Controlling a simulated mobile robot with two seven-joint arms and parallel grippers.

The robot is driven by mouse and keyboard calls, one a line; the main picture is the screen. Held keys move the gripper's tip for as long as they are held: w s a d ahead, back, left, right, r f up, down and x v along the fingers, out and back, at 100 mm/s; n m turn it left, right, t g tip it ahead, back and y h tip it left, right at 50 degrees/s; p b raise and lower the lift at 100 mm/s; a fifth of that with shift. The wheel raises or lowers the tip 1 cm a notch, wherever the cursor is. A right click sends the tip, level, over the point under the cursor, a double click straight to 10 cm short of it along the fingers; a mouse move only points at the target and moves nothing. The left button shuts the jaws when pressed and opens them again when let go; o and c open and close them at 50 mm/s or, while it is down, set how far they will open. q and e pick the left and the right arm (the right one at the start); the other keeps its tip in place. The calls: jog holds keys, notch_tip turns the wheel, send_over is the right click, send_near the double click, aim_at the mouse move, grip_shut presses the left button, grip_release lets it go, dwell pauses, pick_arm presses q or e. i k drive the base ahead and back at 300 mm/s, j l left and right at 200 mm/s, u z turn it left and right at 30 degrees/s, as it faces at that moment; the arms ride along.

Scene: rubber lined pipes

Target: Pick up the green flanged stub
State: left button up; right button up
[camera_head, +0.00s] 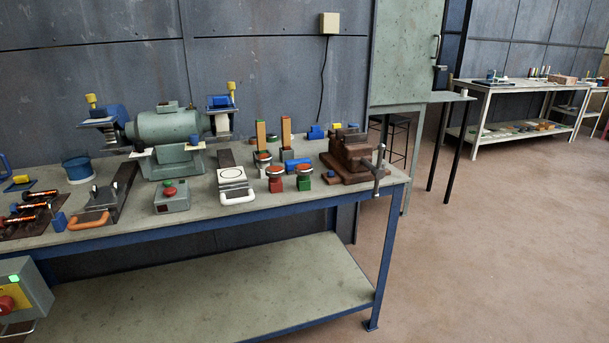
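A short green stub (304,184) with a pale flange and reddish top stands upright near the front edge of the workbench, toward its right end. A similar red stub (275,184) stands just to its left. Another stub with a reddish top (262,157) stands behind them and is partly hidden. Neither of my grippers shows in the head view. Nothing is touching the green stub from above.
The workbench (225,208) holds a brown vise (352,155) right of the stubs, a white-handled plate (234,184) to their left, blue cylinders behind, and a green bench grinder (168,130). Open floor (480,240) lies to the right.

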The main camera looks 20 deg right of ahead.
aim_at(303, 170)
jog(key=i+l, duration=1.2)
jog(key=l, duration=0.15)
